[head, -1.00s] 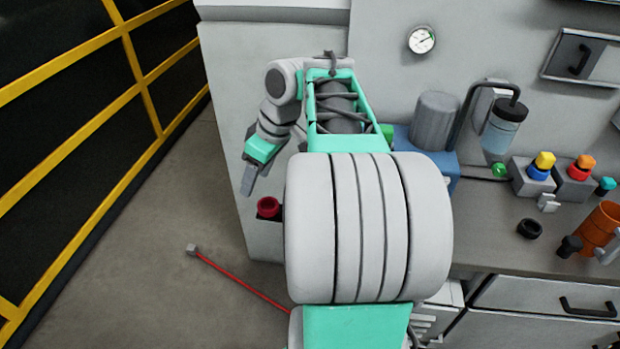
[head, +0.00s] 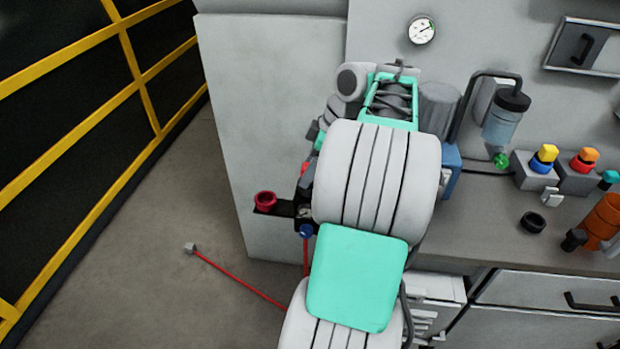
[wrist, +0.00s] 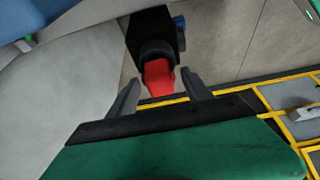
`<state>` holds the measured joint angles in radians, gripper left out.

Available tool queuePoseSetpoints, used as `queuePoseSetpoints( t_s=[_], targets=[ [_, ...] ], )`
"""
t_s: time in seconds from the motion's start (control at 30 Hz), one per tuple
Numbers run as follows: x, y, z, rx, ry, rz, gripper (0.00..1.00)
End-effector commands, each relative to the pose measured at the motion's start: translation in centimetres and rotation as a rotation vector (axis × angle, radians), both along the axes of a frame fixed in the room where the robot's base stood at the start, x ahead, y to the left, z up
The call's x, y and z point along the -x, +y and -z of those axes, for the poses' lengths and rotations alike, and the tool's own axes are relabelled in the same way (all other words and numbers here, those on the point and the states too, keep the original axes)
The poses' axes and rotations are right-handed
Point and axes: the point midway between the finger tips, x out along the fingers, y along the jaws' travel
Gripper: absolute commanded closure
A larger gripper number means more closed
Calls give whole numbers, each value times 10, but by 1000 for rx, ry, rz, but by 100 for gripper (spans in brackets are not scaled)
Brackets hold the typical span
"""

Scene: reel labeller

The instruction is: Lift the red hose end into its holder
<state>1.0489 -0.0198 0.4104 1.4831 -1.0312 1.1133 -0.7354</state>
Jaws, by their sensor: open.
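In the head view, a thin red hose (head: 235,277) lies on the floor at lower left, with a small grey end (head: 190,248). A red cup-like piece (head: 265,200), which may be the holder, sits on a black bracket on the side of the grey cabinet.
A blue knob (head: 306,231) sits by the bracket, with a red line hanging below it. The grey cabinet (head: 228,120) stands close behind. The worktop (head: 475,225) at right carries buttons and an orange cylinder (head: 600,222). A yellow-railed fence (head: 90,80) bounds the left; floor between is open.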

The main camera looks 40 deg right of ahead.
Motion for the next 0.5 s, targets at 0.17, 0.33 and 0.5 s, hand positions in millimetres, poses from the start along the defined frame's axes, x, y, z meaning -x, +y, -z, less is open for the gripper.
queuePoseSetpoints(
  t_s=[0.17,0.33,0.5],
  targets=[
    [0,0,0,0,0,1,52],
    [0,0,0,-1,1,1,66],
    [0,0,0,0,0,1,80]
  ],
)
